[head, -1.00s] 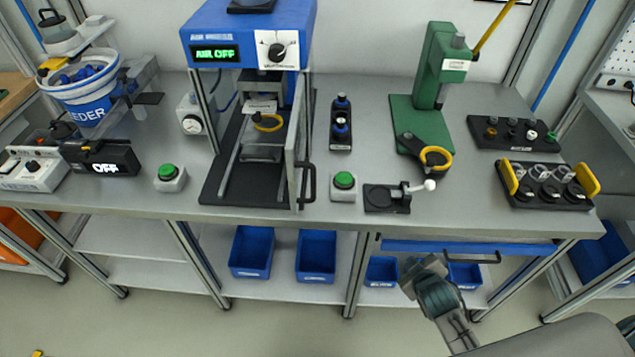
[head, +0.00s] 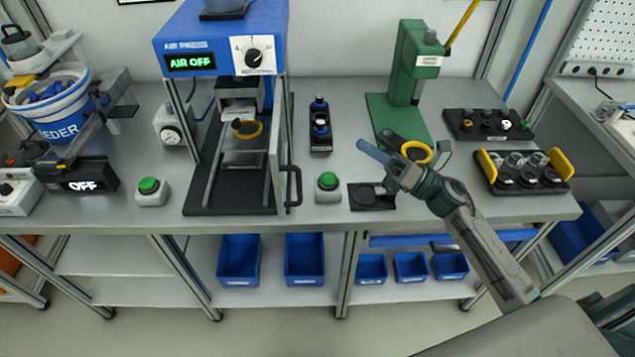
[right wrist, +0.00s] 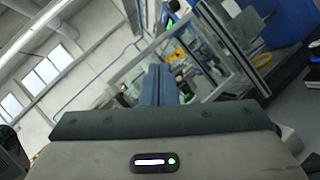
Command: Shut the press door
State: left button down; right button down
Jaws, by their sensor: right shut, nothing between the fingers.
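The blue air press (head: 220,22) stands at the back left of centre, its display reading AIR OFF. Its clear, metal-framed door (head: 278,150) stands open at the press's right side, edge-on to the head view and reaching towards the table front. A black handle (head: 295,186) is on the door's right face. My right gripper (head: 368,151) is shut and empty, right of the handle and apart from it, with its fingers pointing left above the table. Its shut fingers also show in the right wrist view (right wrist: 156,86). My left gripper is in no view.
A green-button box (head: 328,187) stands right of the door, near the handle. A black clamp fixture (head: 371,197) lies below my right gripper, partly hidden. A green hand press (head: 412,65) stands behind it. A black block with dark parts (head: 320,125) stands behind the button.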

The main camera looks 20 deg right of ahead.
jog(key=s+d+f+n+g+y, duration=0.1)
jog(key=s+n+g, duration=0.1)
jog(key=n+g, duration=0.55)
jog(key=s+d+f+n+g, duration=0.1)
jog(key=s+f+n+g, duration=0.1)
jog(key=n+g, duration=0.5)
jog(key=a+t+p, duration=0.1)
jog(key=a+p, duration=0.7)
jog(key=a, duration=0.6)
jog(key=shift+w+n+p, duration=0.3)
jog(key=shift+n+p, duration=0.05)
jog(key=shift+a+t, duration=0.15)
jog(key=shift+t, duration=0.1)
